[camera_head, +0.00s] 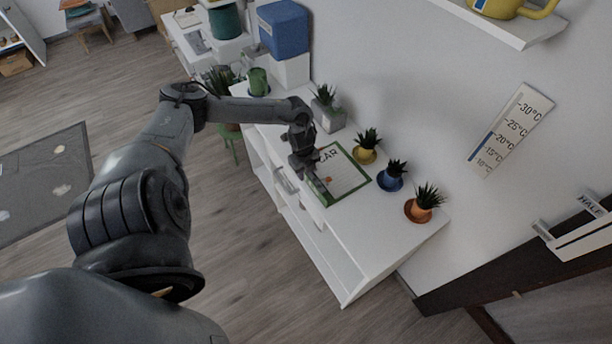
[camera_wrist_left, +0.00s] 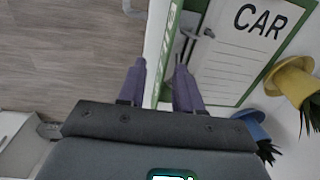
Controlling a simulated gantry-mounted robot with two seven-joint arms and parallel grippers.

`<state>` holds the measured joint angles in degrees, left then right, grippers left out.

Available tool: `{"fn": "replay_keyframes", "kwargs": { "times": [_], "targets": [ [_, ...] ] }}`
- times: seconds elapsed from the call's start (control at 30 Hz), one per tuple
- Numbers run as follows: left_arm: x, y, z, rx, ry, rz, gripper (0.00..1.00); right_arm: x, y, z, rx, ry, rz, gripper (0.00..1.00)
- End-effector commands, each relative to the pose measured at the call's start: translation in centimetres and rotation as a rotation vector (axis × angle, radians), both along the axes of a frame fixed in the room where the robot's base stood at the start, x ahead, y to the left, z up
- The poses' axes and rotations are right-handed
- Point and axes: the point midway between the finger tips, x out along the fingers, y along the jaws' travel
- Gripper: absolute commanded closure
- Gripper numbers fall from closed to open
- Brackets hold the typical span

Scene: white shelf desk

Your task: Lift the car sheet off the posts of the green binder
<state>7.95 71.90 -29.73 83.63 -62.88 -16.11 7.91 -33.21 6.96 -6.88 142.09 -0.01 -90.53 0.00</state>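The green binder (camera_head: 350,201) lies open on the white desk, and its green spine with white lettering also shows in the left wrist view (camera_wrist_left: 168,48). The white car sheet (camera_head: 345,178), marked CAR, lies on it; in the left wrist view the sheet (camera_wrist_left: 228,50) fills the upper right. Small grey posts (camera_wrist_left: 203,33) show along the sheet's spine-side edge. My left gripper (camera_head: 313,177) is over the binder's spine side. In the left wrist view its fingers (camera_wrist_left: 160,68) are apart, with the spine edge seen between them and nothing clearly held. My right gripper is out of view.
A grey pot (camera_head: 329,117) stands behind the binder. The desk's near right end (camera_head: 375,240) is clear.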

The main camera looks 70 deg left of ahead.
Motion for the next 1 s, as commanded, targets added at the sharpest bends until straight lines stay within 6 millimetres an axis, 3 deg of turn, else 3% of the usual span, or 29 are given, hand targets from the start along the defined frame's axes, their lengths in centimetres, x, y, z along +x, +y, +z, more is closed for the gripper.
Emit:
{"fn": "replay_keyframes", "kwargs": {
  "times": [0.1,0.4,0.6,1.0],
  "targets": [
    [-0.1,0.1,2.6,0.003,-0.001,-0.004,0.66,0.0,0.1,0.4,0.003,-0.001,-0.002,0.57],
    [-0.4,-0.1,6.7,0.001,-0.001,-0.002,0.64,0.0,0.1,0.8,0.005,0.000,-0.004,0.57],
    [-0.5,-0.1,7.7,0.001,0.000,0.000,0.64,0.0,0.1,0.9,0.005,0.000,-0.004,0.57],
    [-0.5,-0.1,7.8,-0.001,0.000,0.000,0.64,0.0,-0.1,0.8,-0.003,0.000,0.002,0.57]
  ]
}}
